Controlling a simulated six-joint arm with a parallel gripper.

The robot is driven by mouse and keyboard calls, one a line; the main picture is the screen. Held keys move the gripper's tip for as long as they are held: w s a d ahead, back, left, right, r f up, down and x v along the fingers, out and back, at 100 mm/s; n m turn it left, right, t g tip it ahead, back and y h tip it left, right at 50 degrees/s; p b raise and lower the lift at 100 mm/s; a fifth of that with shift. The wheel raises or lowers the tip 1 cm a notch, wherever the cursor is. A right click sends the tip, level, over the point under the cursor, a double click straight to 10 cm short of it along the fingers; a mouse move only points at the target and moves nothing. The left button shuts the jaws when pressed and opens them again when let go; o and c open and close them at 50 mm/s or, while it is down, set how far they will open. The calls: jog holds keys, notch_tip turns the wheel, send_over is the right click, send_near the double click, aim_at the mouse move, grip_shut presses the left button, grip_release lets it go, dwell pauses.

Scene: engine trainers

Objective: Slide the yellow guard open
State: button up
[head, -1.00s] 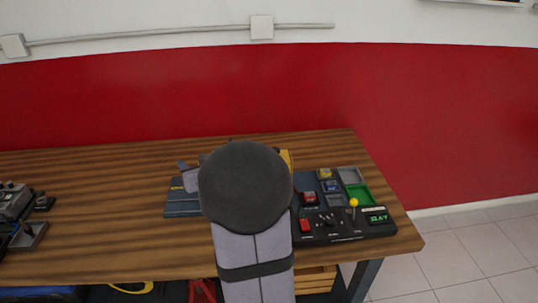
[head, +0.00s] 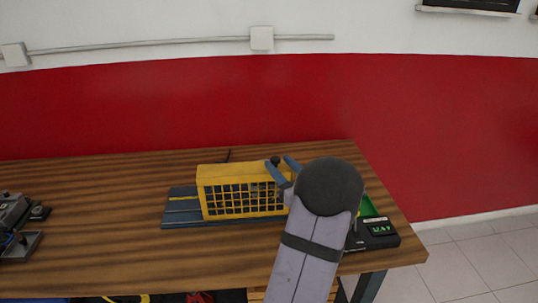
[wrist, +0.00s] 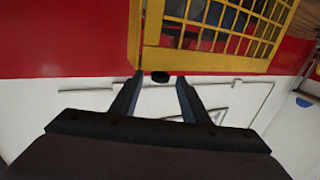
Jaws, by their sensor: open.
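The yellow guard (head: 240,190) is a boxy cage with a grid front, standing on a blue-grey base (head: 181,208) whose left part is bare. A black knob (head: 275,160) shows at the guard's upper right end. My gripper (head: 281,163) is at that end, its fingers spread. In the wrist view the guard's grid (wrist: 225,35) fills the top, and the black knob (wrist: 160,77) appears between the open fingertips of my gripper (wrist: 160,76), with gaps on both sides. What lies behind the grid is only partly visible.
A control panel with a green display (head: 380,228) is at the right end of the wooden table (head: 120,235), partly hidden by my arm. Grey equipment (head: 18,225) stands at the far left. The table between it and the base is clear.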

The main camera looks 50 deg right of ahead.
aim_at(273, 157)
jog(key=p+x, duration=0.2)
jog(key=x, duration=0.3)
jog(key=shift+w+r, duration=0.1)
jog(key=shift+w, duration=0.1)
jog(key=shift+x, duration=0.95)
jog(key=shift+d, duration=0.1)
